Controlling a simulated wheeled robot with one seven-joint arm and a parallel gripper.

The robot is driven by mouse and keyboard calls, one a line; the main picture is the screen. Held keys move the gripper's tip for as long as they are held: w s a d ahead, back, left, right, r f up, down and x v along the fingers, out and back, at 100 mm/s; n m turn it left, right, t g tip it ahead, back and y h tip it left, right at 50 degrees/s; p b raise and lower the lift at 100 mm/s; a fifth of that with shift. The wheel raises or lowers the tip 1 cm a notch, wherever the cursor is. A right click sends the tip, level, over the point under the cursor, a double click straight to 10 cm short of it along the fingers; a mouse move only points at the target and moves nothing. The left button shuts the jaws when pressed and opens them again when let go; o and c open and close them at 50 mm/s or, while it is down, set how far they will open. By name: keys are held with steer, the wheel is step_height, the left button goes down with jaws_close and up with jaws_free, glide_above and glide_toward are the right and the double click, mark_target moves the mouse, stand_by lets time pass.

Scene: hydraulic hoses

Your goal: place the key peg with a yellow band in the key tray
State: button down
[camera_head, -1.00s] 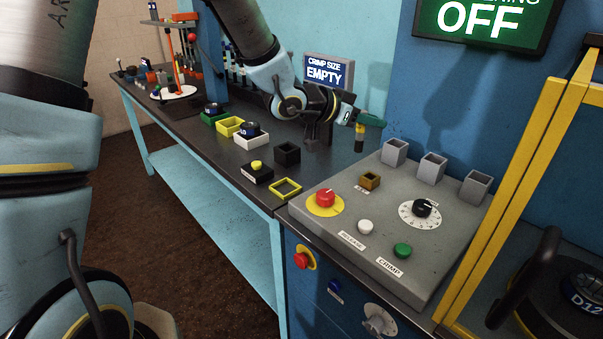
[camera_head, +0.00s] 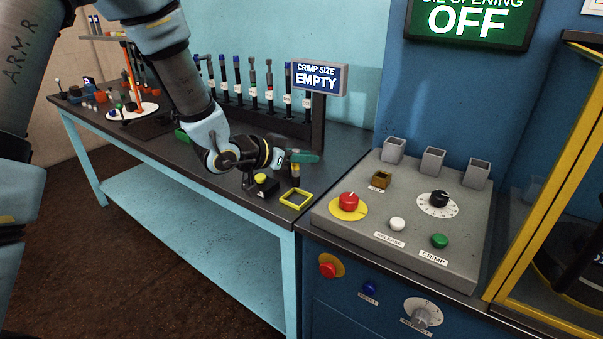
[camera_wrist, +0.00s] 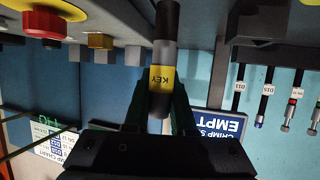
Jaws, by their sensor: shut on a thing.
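The key peg, dark with a yellow band (camera_wrist: 162,78) marked KEY, is shut between the green fingers of my gripper (camera_wrist: 160,110) in the wrist view. In the head view my gripper (camera_head: 302,157) holds the peg (camera_head: 295,171) pointing down, its yellow part showing below the fingers. A low yellow square tray (camera_head: 283,200), which looks like the key tray, lies on the dark bench near its front right corner. The peg is above and just behind this tray in the picture. I cannot tell the exact height.
A black box with a yellow button (camera_head: 261,179) is left of the tray. The grey control panel (camera_head: 330,212) with knobs, a brown socket (camera_head: 381,179) and grey sockets stands to the right. A hose rack and the CRIMP SIZE sign (camera_head: 320,77) are behind. My arm hides several small containers.

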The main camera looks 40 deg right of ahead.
mark_target(299, 172)
steer(key=shift+f+p, duration=0.4)
steer(key=shift+f, duration=1.7)
steer(key=shift+f, duration=0.25)
steer(key=c, duration=0.8)
jaws_free()
steer(key=shift+r, duration=0.1)
steer(key=shift+o, duration=0.2)
steer(key=shift+r, duration=0.1)
